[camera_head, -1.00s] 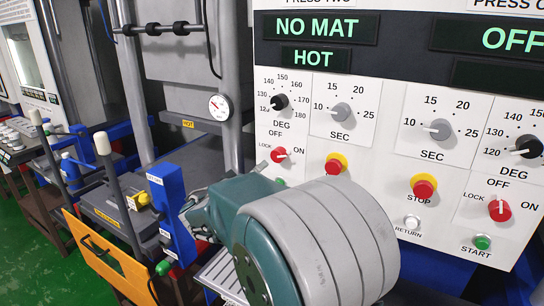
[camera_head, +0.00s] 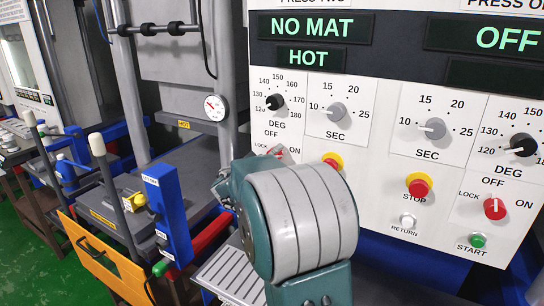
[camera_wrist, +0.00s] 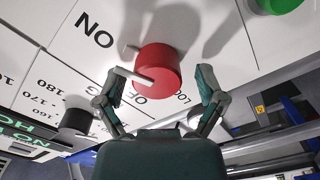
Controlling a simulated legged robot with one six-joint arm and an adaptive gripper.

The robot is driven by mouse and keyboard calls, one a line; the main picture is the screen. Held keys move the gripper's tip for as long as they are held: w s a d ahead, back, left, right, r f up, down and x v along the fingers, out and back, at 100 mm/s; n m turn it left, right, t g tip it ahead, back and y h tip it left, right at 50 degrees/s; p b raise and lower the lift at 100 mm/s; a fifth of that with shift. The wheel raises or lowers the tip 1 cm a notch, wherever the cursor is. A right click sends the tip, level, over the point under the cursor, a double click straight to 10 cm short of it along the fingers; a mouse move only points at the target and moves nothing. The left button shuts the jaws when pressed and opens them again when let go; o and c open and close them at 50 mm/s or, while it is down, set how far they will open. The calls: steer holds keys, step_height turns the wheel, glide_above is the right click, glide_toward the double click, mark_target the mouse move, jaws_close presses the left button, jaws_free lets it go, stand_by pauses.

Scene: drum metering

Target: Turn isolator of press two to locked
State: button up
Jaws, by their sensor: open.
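The press two isolator is a red round knob with a pale pointer bar. In the head view it is largely hidden behind my arm, with only a bit of the red knob (camera_head: 281,152) showing. In the wrist view the red knob (camera_wrist: 160,68) is close, and its pointer sticks out left, between the ON label (camera_wrist: 95,30) and the OFF label (camera_wrist: 143,97). The LOCK label is partly seen beside OFF. My gripper (camera_wrist: 161,75) is open, its fingers on either side of the knob. The left finger is near the pointer tip; I cannot tell whether they touch.
A black dial (camera_wrist: 76,120) is near the left finger, and a green button (camera_wrist: 280,5) is at the top right. In the head view, the other press's red isolator (camera_head: 494,208) and a red stop button (camera_head: 420,187) are right of my arm. An orange panel (camera_head: 105,262) stands lower left.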

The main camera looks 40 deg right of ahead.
steer(key=c, duration=1.2)
steer(key=shift+o, duration=0.2)
steer(key=shift+a, duration=0.1)
